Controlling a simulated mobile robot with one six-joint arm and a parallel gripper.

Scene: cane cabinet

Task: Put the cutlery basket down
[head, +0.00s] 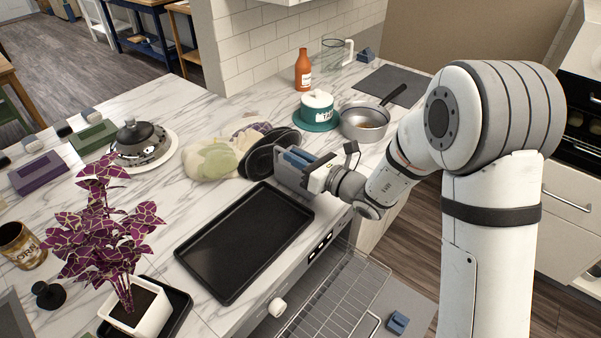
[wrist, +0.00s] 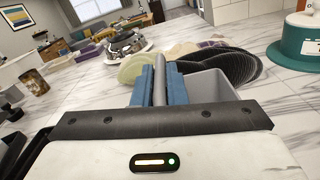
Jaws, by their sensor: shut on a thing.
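The cutlery basket (head: 286,177) is a grey open box beside the dark round plates on the marble counter, just behind the far edge of the black baking tray (head: 245,240). In the wrist view the basket (wrist: 212,83) shows behind the gripper, with its upright grey handle between the blue fingers. My gripper (head: 295,156) is shut on that handle; its fingertips also show in the wrist view (wrist: 158,82). The underside of the basket is hidden, so I cannot tell whether it touches the counter.
Dark plates (head: 262,158) and a pale green leafy item (head: 207,160) are left of the basket. A teal cake stand (head: 317,118) and saucepan (head: 365,124) stand behind. A potted purple plant (head: 105,225) is at left. A wire rack (head: 335,295) extends below the counter's front.

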